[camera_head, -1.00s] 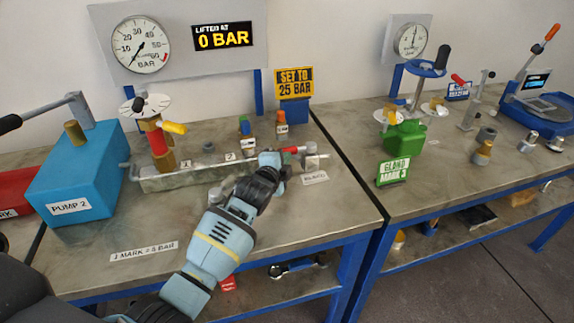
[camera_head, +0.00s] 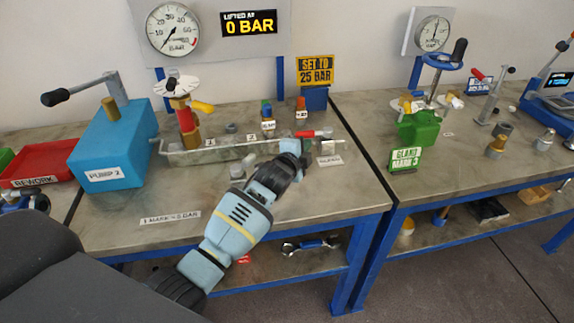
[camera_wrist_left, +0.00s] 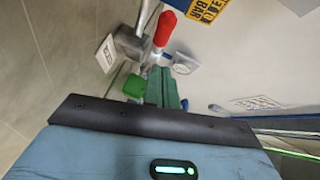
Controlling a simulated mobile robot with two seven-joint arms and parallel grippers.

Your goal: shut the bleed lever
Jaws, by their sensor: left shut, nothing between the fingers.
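The bleed lever has a red handle (camera_head: 305,134) that points left from a small metal valve at the right end of the manifold block (camera_head: 215,152). A small bleed label (camera_head: 329,161) lies in front of it. My left gripper (camera_head: 300,152) is shut and empty, just in front of and below the red handle in the head view. Whether it touches the lever cannot be told. In the left wrist view the red handle (camera_wrist_left: 165,28) shows beyond the greenish fingertips (camera_wrist_left: 163,86). My right gripper is not in view.
A blue pump box (camera_head: 112,150) stands on the left of the bench. The sign (camera_head: 315,70) reads set to 25 bar; the display (camera_head: 249,22) reads 0 bar.

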